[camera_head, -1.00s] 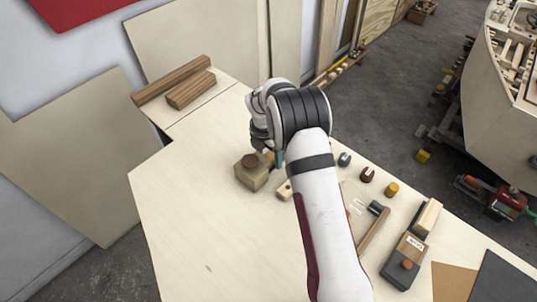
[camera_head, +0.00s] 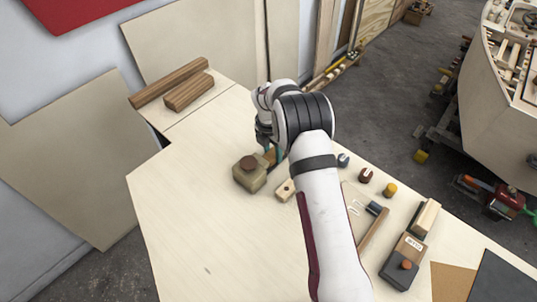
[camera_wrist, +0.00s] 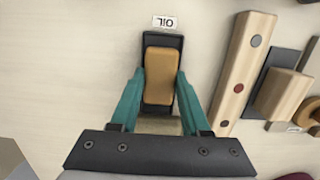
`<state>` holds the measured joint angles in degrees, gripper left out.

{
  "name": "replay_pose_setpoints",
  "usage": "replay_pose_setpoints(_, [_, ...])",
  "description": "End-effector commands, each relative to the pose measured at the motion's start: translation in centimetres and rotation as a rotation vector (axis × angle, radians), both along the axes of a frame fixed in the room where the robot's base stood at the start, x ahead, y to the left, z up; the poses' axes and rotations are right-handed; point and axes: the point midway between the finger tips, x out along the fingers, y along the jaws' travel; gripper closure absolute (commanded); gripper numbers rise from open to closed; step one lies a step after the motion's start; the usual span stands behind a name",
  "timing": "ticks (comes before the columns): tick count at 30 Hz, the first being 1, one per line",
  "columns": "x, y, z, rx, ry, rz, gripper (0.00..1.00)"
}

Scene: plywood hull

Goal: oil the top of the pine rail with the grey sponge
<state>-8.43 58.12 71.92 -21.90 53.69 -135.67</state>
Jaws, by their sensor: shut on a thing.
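A tan block (camera_wrist: 160,78) sits over a dark base (camera_wrist: 163,40) beside a white label reading OIL (camera_wrist: 164,21) in the wrist view. My gripper (camera_wrist: 160,80) is shut on the tan block, one teal finger on each side. I cannot tell whether the dark base is a tray or part of the held thing. No plainly grey sponge shows apart from it. A pale wooden rail (camera_wrist: 240,75) with grey and red dots lies just right of my gripper, apart from it. In the head view my arm hides most of this area.
A khaki box with a brown round top (camera_head: 249,175) stands close left of my gripper. Two brown wooden bars (camera_head: 189,91) lie at the back left. The left tabletop is clear.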

Motion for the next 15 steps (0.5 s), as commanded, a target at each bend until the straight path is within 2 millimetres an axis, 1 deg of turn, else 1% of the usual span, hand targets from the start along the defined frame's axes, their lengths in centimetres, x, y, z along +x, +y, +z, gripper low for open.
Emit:
replay_pose_setpoints(10, [0.31,-0.32,0.00,0.000,0.000,0.000,1.00])
replay_pose_setpoints(11, [0.29,-0.32,0.00,-0.001,0.001,0.000,0.52])
replay_pose_setpoints(15, [0.29,-0.32,-0.01,-0.001,0.001,0.000,0.27])
